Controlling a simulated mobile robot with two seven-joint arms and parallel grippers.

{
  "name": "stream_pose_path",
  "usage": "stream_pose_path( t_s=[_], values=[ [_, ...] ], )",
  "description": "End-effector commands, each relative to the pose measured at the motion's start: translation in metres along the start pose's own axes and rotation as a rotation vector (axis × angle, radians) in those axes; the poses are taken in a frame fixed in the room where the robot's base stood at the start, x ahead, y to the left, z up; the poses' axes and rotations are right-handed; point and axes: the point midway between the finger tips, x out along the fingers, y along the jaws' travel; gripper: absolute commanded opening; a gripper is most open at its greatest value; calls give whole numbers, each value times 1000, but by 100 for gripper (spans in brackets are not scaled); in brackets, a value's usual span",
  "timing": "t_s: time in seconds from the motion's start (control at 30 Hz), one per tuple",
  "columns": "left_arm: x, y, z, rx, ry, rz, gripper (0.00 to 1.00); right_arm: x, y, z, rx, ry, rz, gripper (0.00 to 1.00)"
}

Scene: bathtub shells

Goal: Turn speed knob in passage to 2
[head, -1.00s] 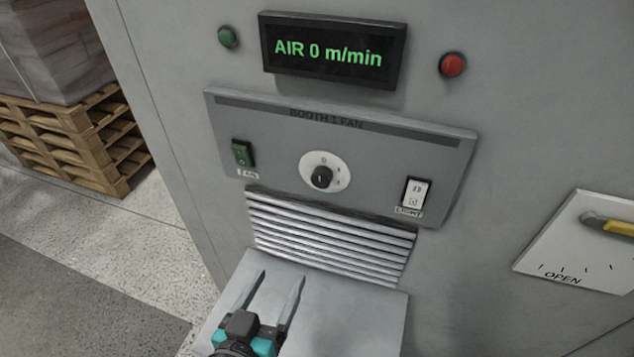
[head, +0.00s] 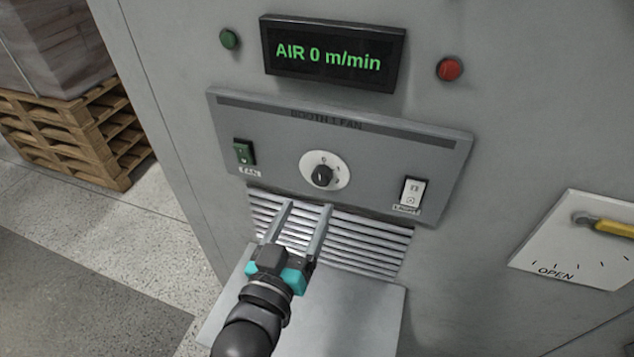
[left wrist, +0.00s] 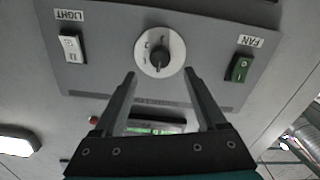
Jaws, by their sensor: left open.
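The speed knob (head: 322,175) is a black knob on a round white dial, in the middle of the grey BOOTH 1 FAN panel (head: 285,150). It also shows in the left wrist view (left wrist: 160,56), upside down, just beyond the fingertips. My left gripper (head: 308,206) is open and empty, below the knob in front of the louvres, its fingers pointing up toward the panel. In the left wrist view the fingertips (left wrist: 160,74) lie either side of the dial's lower part and look apart from it. The dial marks are too small to read surely. My right gripper is not in view.
The display (head: 332,54) reads AIR 0 m/min. A green FAN switch (head: 244,153) is left of the knob, a white LIGHT switch (head: 412,192) right. A grey shelf (head: 345,310) juts out below the louvres. A yellow-handled lever (head: 606,226) is at right.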

Motion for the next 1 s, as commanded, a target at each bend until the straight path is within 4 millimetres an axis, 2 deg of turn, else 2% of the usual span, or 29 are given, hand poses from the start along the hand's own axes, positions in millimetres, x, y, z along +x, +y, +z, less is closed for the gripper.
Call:
stream_pose_path(
  t_s=[0.2, 0.43, 0.6, 0.87, 1.0],
  values=[
    [35, 0, -2, 2, 3, 1, 74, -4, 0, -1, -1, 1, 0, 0],
    [61, 0, 0, 0, 1, 0, 74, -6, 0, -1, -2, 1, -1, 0],
    [68, 0, 0, 0, 0, 0, 74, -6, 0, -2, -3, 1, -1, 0],
    [69, 0, 0, 0, -1, 0, 74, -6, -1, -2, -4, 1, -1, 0],
    [69, 0, 0, 0, -1, 0, 61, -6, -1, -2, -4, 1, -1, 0]
  ],
)
